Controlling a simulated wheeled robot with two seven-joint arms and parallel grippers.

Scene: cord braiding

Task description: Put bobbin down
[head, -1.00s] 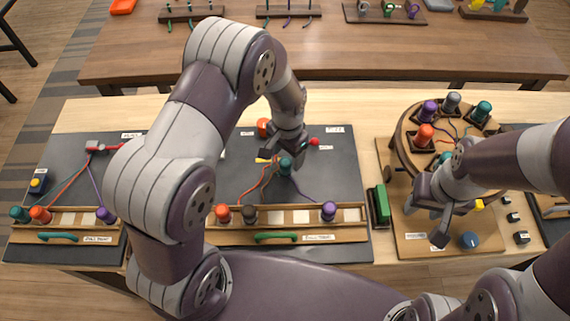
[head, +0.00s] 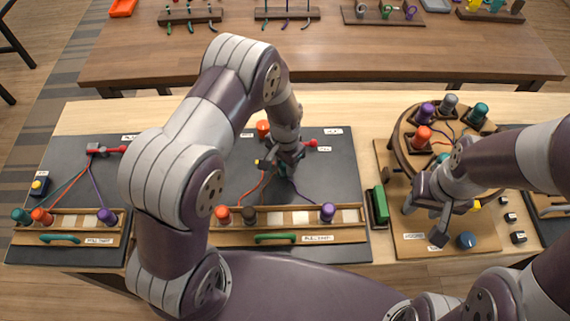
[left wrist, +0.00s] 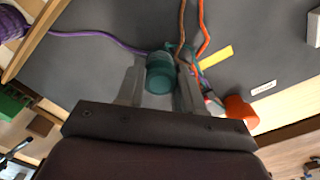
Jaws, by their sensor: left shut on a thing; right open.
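A teal bobbin (left wrist: 160,75) is between the two fingers of my left gripper (left wrist: 160,88) in the left wrist view. In the head view my left gripper (head: 284,163) is over the middle dark mat, shut on this bobbin, which is mostly hidden there. A wooden rack (head: 215,237) at the mat's front edge holds an orange bobbin (head: 222,214), a dark bobbin (head: 249,214) and a purple bobbin (head: 327,212), with pale empty slots between the dark and purple ones. My right gripper (head: 423,222) is open and empty over the right wooden board.
A round stand (head: 398,150) with several bobbins is at the right. A green block (head: 380,205) stands between mat and board. A left rack (head: 70,222) holds teal, orange and purple bobbins. Cords run from the bobbins across the middle mat. An orange object (left wrist: 240,112) is near my left gripper.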

